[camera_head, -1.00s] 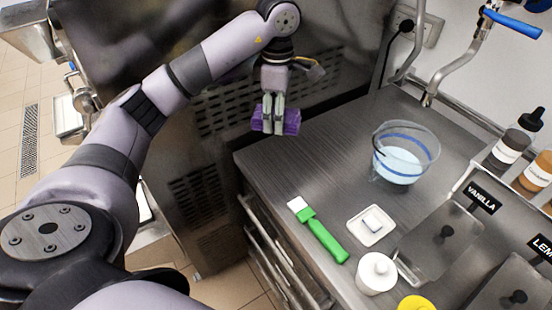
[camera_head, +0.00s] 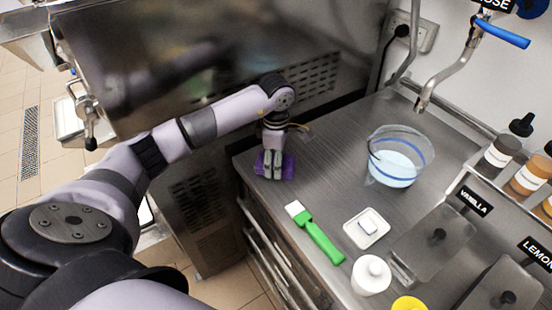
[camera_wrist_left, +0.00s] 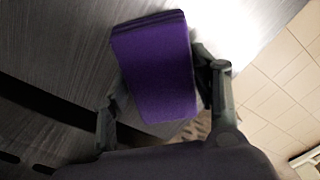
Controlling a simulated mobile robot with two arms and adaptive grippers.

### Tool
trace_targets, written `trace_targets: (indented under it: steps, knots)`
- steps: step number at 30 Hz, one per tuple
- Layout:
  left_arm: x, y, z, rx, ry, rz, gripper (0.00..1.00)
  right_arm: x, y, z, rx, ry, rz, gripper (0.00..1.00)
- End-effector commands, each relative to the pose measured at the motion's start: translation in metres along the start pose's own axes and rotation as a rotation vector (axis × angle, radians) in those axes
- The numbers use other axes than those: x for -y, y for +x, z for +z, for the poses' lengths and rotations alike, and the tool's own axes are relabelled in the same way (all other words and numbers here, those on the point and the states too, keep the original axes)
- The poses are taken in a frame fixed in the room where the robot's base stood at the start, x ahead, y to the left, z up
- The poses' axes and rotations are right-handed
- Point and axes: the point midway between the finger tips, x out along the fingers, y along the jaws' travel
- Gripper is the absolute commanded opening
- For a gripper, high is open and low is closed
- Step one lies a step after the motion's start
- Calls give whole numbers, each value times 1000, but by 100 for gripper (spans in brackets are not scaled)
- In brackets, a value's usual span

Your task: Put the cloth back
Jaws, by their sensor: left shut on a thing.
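The cloth (camera_head: 288,168) is a purple folded block. It is at the left rear part of the steel counter, low over or touching its top; I cannot tell which. My left gripper (camera_head: 270,170) is shut on the cloth from above, with a finger on either side of it. In the left wrist view the purple cloth (camera_wrist_left: 155,65) sits between the two dark fingers (camera_wrist_left: 160,105), with counter metal behind it and floor tiles at right. My right gripper is not in view.
A green-handled brush (camera_head: 318,237) lies in front of the cloth. A small white dish (camera_head: 366,229), a clear bucket (camera_head: 400,157) of liquid and a white lidded jar (camera_head: 371,275) stand to the right. The steel machine (camera_head: 200,75) rises behind my arm. Counter between cloth and bucket is clear.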

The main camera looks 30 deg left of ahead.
Motion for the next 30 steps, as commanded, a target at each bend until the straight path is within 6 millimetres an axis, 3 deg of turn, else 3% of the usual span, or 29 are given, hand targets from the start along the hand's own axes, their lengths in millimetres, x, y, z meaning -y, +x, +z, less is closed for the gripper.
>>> trace_targets:
  steps: [7,8,16,28,30]
  knots:
    - [0,4,0,0,0,0,34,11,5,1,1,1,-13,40]
    - [0,3,0,0,0,0,57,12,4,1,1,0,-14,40]
    - [0,2,0,0,0,0,75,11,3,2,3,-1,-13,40]
    - [0,-3,0,0,0,0,76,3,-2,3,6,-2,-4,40]
    - [-1,-8,0,0,0,3,76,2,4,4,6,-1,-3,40]
